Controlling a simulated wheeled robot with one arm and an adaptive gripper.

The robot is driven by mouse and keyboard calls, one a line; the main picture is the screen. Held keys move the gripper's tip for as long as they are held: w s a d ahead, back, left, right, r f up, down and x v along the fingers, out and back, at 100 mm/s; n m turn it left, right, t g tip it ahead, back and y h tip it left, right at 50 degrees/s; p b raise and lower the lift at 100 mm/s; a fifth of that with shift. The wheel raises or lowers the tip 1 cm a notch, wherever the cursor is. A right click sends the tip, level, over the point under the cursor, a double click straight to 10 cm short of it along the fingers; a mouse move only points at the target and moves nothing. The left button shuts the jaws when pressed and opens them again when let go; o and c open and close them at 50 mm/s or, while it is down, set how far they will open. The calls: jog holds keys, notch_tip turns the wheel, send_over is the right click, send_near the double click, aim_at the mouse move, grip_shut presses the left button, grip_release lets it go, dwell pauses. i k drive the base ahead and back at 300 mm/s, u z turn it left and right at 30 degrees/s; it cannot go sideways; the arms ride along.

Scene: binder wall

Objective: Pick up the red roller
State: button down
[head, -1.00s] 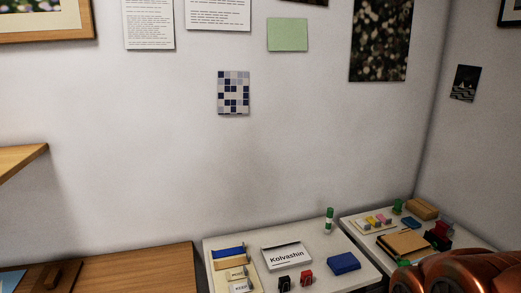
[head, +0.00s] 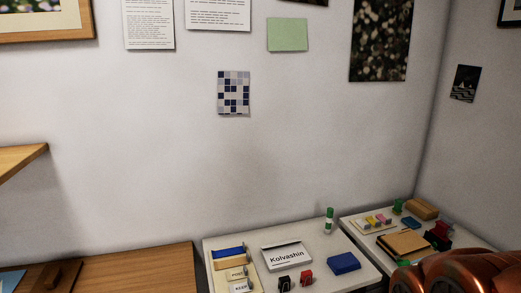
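A small red object (head: 441,229) stands on the right white table, behind the shiny copper-coloured part of my arm. It may be the red roller, but it is too small and partly crowded by dark things to tell. Another small red object (head: 306,277), which looks like a clip, stands on the middle white table beside a black one. My arm (head: 465,274) fills the bottom right corner. My gripper is not visible in this view.
The middle white table (head: 228,240) holds a "Kolvashin" nameplate (head: 287,257), a blue block (head: 344,263), a green-capped bottle (head: 329,220) and a tray (head: 222,277). The right table holds a notebook (head: 404,243) and a tan block (head: 421,209). A wooden surface (head: 140,268) lies left.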

aim_at(441, 231)
jog(key=z, duration=1.15)
